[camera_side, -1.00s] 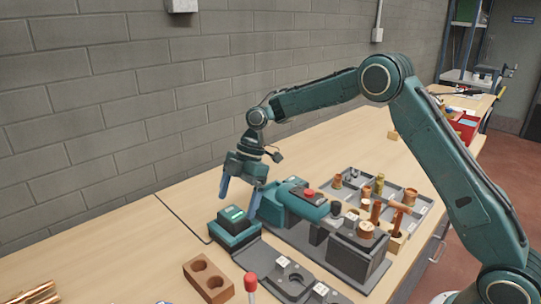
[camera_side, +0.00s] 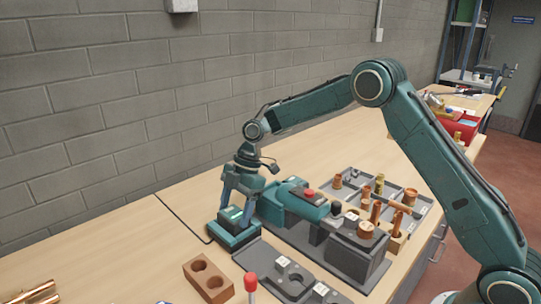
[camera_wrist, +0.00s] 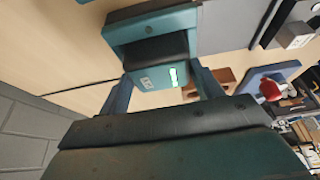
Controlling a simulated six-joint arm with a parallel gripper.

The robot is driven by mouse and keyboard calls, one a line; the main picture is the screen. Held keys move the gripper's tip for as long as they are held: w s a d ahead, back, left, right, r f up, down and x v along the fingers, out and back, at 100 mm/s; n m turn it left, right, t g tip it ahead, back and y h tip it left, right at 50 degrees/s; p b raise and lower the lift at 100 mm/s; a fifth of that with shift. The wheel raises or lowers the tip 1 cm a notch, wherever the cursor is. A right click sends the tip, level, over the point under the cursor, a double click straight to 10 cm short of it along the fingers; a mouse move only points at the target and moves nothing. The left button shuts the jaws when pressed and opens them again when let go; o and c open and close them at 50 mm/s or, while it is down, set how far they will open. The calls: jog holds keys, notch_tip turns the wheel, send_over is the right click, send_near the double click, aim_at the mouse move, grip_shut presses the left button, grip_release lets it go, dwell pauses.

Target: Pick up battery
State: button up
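The battery is a dark block with a teal top and a small lit green display. It sits in a teal charger base (camera_side: 233,238) at the near left of the bench. In the wrist view the battery (camera_wrist: 157,66) is in the middle, with the charger (camera_wrist: 150,27) beyond it. My gripper (camera_side: 235,211) points down over the battery, one finger on each side. In the wrist view my gripper (camera_wrist: 160,84) is open, its fingers flanking the block; whether they touch it is unclear. In the side view the fingers partly hide the battery.
To the right stands a fixture with a teal tool body (camera_side: 294,200) with a red knob. Behind it is a grey tray (camera_side: 358,178) of copper and brass fittings.

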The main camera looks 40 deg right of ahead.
aim_at(235, 211)
jog(key=c, duration=0.6)
jog(key=shift+o, duration=0.2)
jog(key=shift+r, duration=0.1)
notch_tip(235, 211, up, 10)
dwell(0.6)
jog(key=s+d+r, duration=0.1)
jog(key=d+r, duration=0.1)
jog(key=d, duration=0.4)
jog(key=s+d+r, duration=0.1)
jog(key=d+r, duration=0.1)
jog(key=d, duration=0.5)
jog(key=shift+s+d+r, duration=0.25)
jog(key=shift+s+r, duration=0.05)
jog(key=shift+r, duration=0.1)
